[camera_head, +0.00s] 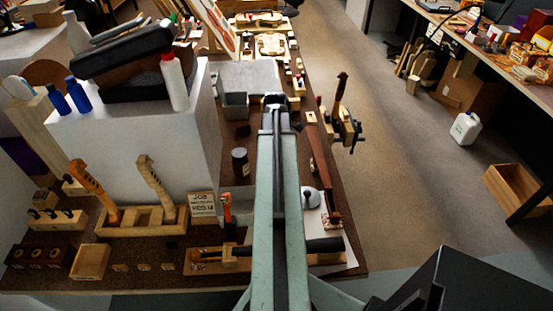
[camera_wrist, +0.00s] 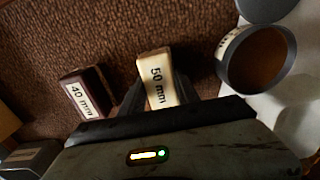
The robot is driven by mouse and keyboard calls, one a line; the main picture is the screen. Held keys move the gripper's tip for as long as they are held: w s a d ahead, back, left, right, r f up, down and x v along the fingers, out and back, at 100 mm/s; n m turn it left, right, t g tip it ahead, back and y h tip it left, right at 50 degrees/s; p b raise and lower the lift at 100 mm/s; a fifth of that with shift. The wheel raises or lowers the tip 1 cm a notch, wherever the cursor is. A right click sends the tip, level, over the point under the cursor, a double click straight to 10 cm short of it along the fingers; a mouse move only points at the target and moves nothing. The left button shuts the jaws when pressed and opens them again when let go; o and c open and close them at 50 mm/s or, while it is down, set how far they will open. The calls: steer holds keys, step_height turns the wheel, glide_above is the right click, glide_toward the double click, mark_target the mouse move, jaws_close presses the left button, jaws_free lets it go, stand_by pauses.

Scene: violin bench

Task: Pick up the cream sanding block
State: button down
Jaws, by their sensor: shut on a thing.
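The cream sanding block (camera_wrist: 157,75) shows in the wrist view, marked "50 mm", between the two dark fingers of my gripper (camera_wrist: 158,88). My gripper is shut on it. The lower part of the block is hidden behind the gripper body. In the head view my gripper (camera_head: 275,101) is at the far end of my arm, over the brown bench top, and I cannot make out the block there. Whether the block touches the bench is not clear.
A dark brown block (camera_wrist: 83,94) marked "40 mm" lies just left of the gripper. A round grey container (camera_wrist: 256,56) stands close on the right, by a white surface. In the head view a dark jar (camera_head: 240,162) and a grey bin (camera_head: 235,106) stand left of my arm.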

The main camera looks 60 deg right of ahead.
step_height(320, 180, up, 10)
steer(key=p, duration=1)
steer(key=shift+f, duration=0.1)
steer(key=c, duration=1.6)
jaws_free()
steer(key=c, duration=0.5)
